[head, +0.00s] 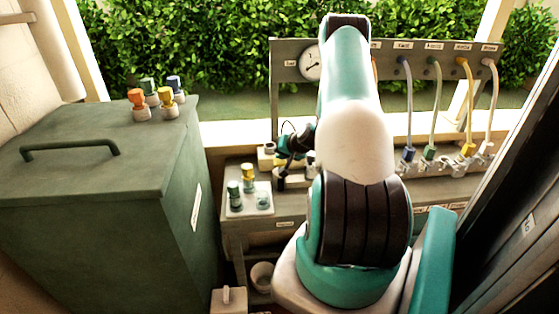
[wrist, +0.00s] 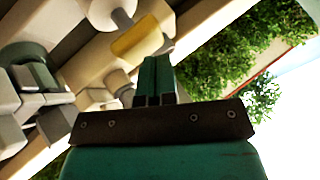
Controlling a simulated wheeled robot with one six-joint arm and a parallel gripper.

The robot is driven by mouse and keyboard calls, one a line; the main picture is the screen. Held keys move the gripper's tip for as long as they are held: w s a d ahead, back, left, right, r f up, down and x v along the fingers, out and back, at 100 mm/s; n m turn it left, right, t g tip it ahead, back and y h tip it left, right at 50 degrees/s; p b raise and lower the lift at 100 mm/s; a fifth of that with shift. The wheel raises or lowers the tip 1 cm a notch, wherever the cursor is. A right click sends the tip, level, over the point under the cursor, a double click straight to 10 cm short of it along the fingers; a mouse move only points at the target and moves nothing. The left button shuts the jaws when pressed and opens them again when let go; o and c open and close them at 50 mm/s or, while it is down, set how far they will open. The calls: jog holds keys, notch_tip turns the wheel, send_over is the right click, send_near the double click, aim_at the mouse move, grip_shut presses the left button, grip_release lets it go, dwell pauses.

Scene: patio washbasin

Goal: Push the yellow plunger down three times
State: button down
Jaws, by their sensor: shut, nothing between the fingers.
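My gripper (wrist: 154,68) shows in the wrist view with its two green fingers side by side, shut and empty. A pale fitting with a yellow part (wrist: 135,38) lies just beyond the fingertips; I cannot tell whether they touch it, or whether this is the plunger. In the head view my gripper's dark end shows left of my arm, above the bench, partly hidden by the arm. No yellow part can be surely named as the plunger.
A green chest (head: 80,165) with several coloured caps on top stands at the left. A panel (head: 440,66) with a gauge (head: 311,63) and coloured hoses stands behind the bench (head: 287,210). Green-topped pieces (head: 233,194) stand beside the yellow-topped one. My arm hides the bench's middle.

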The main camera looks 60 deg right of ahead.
jog(key=shift+f+b, duration=0.7)
jog(key=shift+f, duration=0.05)
dwell(0.6)
jog(key=shift+r, duration=0.15)
jog(key=shift+r+p, duration=0.7)
jog(key=shift+r, duration=0.4)
jog(key=shift+r+p, duration=1.65)
jog(key=shift+r, duration=1.35)
